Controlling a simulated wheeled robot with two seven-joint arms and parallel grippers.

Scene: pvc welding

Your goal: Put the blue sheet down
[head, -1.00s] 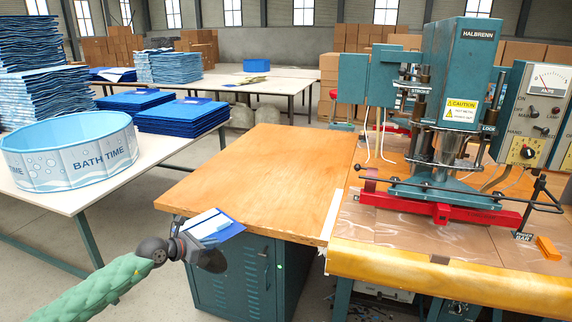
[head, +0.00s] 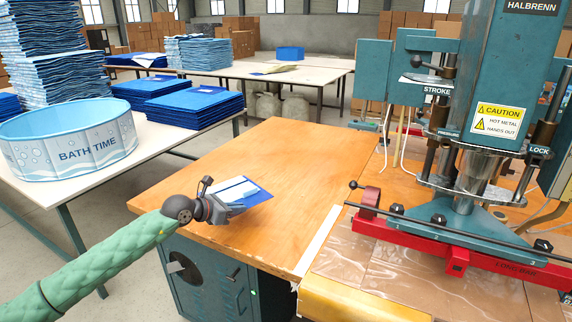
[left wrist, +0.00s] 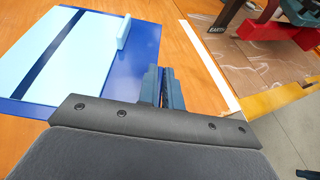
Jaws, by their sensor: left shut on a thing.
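The blue sheet (head: 258,192) is dark blue with light blue pieces on it. In the head view it is over the front left part of the wooden table top (head: 300,160). My left gripper (head: 228,206) is shut on the sheet's near edge. In the left wrist view the closed fingers (left wrist: 165,88) are at the sheet's lower right corner, and the sheet (left wrist: 146,52) extends left and away, with a light blue raised strip (left wrist: 123,32) near its right side. It looks flat and close to the wood; I cannot tell whether it touches. My right gripper is not in view.
The teal welding press (head: 490,90) with its red bar (head: 480,262) stands on the right. A "BATH TIME" pool (head: 70,142) and stacks of blue sheets (head: 195,110) are on the left table. The wooden top behind and right of the sheet is clear.

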